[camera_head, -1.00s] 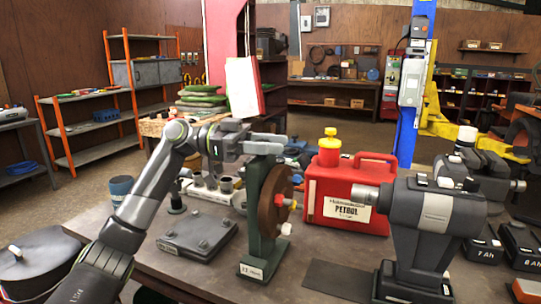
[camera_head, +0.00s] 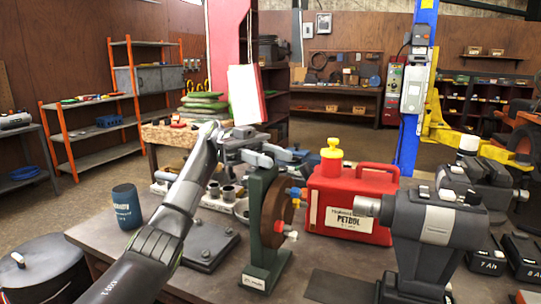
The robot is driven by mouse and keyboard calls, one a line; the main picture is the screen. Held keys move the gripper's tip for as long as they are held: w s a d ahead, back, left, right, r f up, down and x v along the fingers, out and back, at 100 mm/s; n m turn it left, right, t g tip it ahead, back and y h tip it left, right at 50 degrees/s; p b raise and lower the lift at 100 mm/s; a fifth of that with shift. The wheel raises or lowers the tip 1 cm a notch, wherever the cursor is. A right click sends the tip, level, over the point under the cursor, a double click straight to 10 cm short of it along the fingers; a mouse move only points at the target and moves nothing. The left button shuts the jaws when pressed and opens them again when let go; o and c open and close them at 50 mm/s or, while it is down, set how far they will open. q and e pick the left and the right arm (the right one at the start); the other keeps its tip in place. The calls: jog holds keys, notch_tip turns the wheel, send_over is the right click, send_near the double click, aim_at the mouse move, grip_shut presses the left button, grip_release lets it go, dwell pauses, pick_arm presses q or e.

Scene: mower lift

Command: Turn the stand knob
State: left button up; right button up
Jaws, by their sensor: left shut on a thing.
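A dark green stand (camera_head: 262,240) on the workbench carries a round brown disc (camera_head: 278,207) on its right side. A small red and white fitting (camera_head: 290,236) sits at the disc's lower right. My left arm reaches up from the lower left, and my left gripper (camera_head: 258,155) is at the top of the stand. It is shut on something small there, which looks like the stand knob. The fingers and stand top overlap in the view, so the grip itself is mostly hidden. My right gripper is not in view.
A red petrol can (camera_head: 372,207) with a yellow cap stands right of the stand. Battery packs (camera_head: 487,257) line the right.

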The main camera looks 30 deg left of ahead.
aim_at(271, 156)
pick_arm(q)
jog(key=shift+f, duration=0.1)
jog(key=o, duration=1)
notch_tip(271, 156, up, 9)
jog(key=shift+d+f+b, duration=0.1)
jog(key=shift+b, duration=0.2)
jog(key=shift+r, duration=0.65)
